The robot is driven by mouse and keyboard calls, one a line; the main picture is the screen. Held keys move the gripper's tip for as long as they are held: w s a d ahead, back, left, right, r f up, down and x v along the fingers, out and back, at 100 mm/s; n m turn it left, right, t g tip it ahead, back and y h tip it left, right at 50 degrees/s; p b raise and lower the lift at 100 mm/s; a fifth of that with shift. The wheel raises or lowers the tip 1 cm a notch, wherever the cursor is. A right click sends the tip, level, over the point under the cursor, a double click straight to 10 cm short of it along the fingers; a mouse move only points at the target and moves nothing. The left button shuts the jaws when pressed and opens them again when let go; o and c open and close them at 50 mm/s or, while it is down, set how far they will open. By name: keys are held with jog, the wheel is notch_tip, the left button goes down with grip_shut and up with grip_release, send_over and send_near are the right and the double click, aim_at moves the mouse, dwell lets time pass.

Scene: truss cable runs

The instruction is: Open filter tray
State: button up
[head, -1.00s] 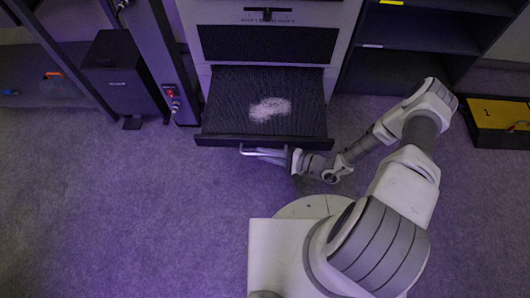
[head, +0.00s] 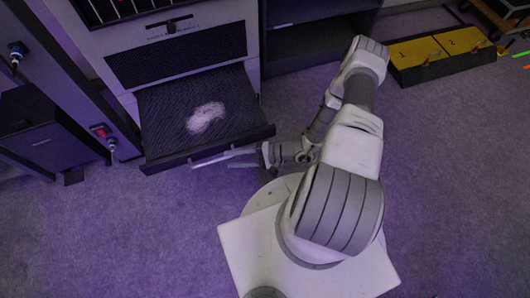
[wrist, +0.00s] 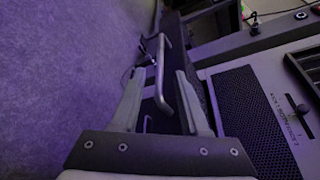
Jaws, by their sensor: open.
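The filter tray (head: 170,122) is pulled out of the cabinet front as a dark mesh drawer, with a pale dusty patch (head: 206,117) on it. In the wrist view, its light bar handle (wrist: 163,80) runs between the two fingers of my gripper (wrist: 160,76). The fingers are spread, with a gap to the bar on at least the left side. In the head view, my gripper (head: 226,159) lies low along the tray's front edge, pointing left. The handle is hard to tell from the fingers there.
The cabinet's upper mesh panel (head: 178,54) sits above the tray. A black box (head: 42,128) stands at left beside a post with a red switch (head: 102,131). A yellow-topped case (head: 438,52) lies at back right. The carpet at front left is clear.

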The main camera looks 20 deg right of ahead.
jog(key=p+v, duration=0.1)
jog(key=v, duration=0.9)
jog(key=shift+d, duration=0.35)
jog(key=shift+s+r, duration=0.1)
jog(key=shift+r, duration=0.1)
